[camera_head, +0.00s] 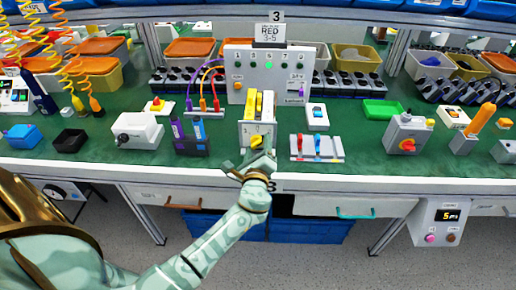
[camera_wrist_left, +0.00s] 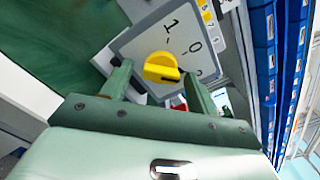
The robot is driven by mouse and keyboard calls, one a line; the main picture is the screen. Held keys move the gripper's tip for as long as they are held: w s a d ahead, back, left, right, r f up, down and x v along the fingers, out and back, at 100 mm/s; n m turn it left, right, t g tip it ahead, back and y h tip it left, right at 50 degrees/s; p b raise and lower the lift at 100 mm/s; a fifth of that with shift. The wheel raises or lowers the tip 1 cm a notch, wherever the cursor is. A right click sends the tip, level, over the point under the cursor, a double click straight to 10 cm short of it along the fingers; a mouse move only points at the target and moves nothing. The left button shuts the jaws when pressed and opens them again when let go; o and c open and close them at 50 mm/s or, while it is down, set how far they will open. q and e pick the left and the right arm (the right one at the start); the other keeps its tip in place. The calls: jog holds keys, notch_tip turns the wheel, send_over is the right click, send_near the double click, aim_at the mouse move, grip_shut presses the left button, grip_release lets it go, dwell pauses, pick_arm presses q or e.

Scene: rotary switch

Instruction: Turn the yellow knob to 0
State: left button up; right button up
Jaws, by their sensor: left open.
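The yellow knob (camera_head: 257,141) sits on the front of a pale switch box (camera_head: 244,133) at the table's front middle. In the left wrist view the knob (camera_wrist_left: 160,66) is on a grey plate (camera_wrist_left: 205,62) printed with 1 and 0. Its dark slot faces the right of that picture; I cannot tell which mark it points at. My left gripper (camera_head: 258,161) is open just in front of the knob. In the left wrist view its fingers (camera_wrist_left: 157,79) stand either side of the knob, with no clear contact. My right gripper is out of view.
A tall grey panel (camera_head: 268,72) rises behind. Drawers sit below the table edge.

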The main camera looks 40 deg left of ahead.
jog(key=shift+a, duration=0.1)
pick_arm(q)
jog(key=c, duration=0.8)
jog(key=shift+f, duration=0.1)
